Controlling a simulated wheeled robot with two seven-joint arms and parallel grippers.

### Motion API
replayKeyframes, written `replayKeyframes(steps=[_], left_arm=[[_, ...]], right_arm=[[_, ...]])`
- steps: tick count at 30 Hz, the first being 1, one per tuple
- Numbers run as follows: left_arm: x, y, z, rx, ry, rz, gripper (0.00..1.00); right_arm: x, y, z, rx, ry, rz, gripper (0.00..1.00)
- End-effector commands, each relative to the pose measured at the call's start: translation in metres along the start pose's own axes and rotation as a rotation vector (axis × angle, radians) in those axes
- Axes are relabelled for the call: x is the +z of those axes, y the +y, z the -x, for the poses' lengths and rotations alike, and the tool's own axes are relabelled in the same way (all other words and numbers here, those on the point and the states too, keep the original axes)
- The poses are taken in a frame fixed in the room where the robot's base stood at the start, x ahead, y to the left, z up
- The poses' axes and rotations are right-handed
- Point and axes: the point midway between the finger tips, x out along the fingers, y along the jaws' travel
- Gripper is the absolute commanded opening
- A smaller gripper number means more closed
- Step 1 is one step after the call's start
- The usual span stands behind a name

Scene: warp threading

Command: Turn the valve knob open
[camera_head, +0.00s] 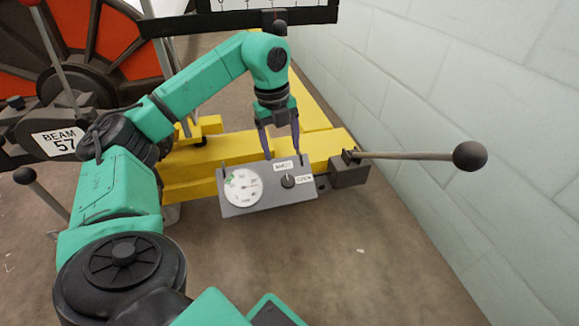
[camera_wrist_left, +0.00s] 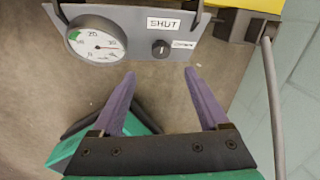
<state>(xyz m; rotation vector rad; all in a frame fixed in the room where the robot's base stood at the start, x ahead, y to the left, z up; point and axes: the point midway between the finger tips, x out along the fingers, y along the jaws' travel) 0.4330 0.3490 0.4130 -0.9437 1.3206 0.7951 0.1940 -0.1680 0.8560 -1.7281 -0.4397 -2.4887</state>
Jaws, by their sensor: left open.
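The valve knob (camera_head: 288,181) is a small black round knob on a grey panel (camera_head: 265,205). It also shows in the left wrist view (camera_wrist_left: 161,49), with a small white mark that is too small to read surely. A white label reading SHUT (camera_wrist_left: 164,23) sits above the knob; a second label (camera_wrist_left: 184,44) to its right is hard to read. My left gripper (camera_head: 282,154) is open and empty, its purple fingers pointing down above the panel. In the left wrist view its fingertips (camera_wrist_left: 160,73) are spread to either side of the knob, apart from it. My right gripper is not in view.
A round white gauge (camera_head: 243,187) is on the panel's left. A yellow beam (camera_head: 200,179) runs behind the panel. A lever with a black ball (camera_head: 469,156) sticks out to the right, towards the pale block wall (camera_head: 480,70). A BEAM 57 sign (camera_head: 58,142) is at left.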

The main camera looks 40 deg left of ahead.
Motion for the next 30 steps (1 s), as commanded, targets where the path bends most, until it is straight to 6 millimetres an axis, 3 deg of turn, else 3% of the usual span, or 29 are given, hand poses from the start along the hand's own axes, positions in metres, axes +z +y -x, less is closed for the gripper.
replayKeyframes(steps=[1, 3, 10, 15, 22, 23, 28, 29, 30], left_arm=[[0.000, 0.001, -0.024, 0.002, 0.001, -0.001, 0.78], [-0.001, 0.001, -0.044, 0.001, 0.002, -0.001, 0.78], [-0.001, 0.000, -0.099, -0.002, 0.003, -0.002, 0.78], [-0.001, -0.001, -0.113, -0.003, 0.003, -0.003, 0.78], [-0.001, -0.001, -0.112, -0.003, 0.003, -0.003, 0.78], [-0.001, -0.001, -0.112, -0.003, 0.003, -0.003, 0.74], [-0.001, -0.001, -0.112, -0.003, 0.004, -0.003, 0.09], [-0.001, -0.001, -0.112, -0.003, 0.004, -0.003, 0.00], [-0.001, -0.001, -0.112, -0.003, 0.004, -0.003, 0.00]], right_arm=[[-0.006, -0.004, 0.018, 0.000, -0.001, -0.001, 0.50], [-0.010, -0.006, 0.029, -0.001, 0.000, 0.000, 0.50], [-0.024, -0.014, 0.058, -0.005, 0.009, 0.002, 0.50], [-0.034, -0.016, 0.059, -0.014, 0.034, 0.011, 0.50], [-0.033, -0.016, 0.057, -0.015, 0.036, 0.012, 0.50], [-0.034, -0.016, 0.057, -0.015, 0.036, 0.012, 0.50], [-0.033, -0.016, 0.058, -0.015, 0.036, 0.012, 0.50], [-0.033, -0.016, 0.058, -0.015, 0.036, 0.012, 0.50], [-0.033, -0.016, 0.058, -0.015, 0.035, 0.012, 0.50]])
